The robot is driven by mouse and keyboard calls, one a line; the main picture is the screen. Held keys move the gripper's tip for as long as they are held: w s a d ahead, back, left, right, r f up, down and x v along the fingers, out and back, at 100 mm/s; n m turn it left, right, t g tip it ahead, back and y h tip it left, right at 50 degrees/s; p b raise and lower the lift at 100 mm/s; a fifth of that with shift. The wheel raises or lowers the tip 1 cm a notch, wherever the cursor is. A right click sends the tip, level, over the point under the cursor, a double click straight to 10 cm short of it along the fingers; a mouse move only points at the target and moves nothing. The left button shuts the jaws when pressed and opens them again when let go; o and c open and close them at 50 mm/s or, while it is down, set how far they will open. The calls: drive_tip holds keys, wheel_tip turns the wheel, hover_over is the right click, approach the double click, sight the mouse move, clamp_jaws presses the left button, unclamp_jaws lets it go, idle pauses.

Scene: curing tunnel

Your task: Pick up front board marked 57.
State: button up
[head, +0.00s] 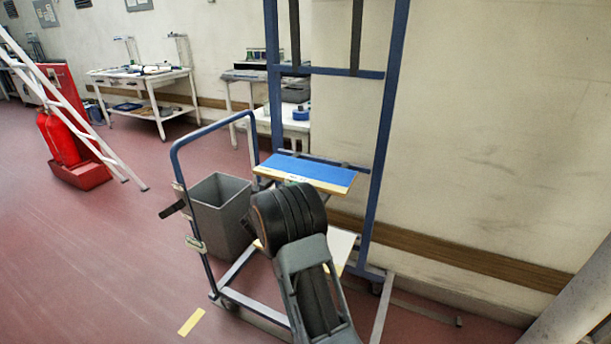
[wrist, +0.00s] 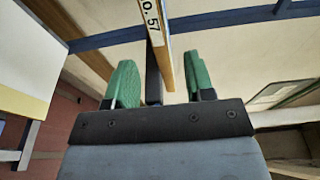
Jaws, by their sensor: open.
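The board marked 57 (wrist: 164,40) shows in the wrist view as a narrow pale wooden edge with a white label ending in "57". It runs down from the top of the picture into the space between the green fingers of my gripper (wrist: 161,68). I cannot tell how deep the edge sits between the fingers. In the head view a blue-topped board (head: 310,170) with a pale, labelled front edge lies on the blue rack; the label is too small to read. My arm hides the gripper there.
The blue rack (head: 385,120) stands against the wall. A lower pale board (head: 342,246) is partly behind my arm. A grey bin (head: 220,212) stands beside the rack on the left. A ladder (head: 85,120) and red extinguisher (head: 62,138) are farther left.

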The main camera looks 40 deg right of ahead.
sight(311, 179)
drive_tip(key=shift+x, duration=4.5)
drive_tip(key=shift+f, duration=0.1)
drive_tip(key=shift+c, duration=0.3)
clamp_jaws()
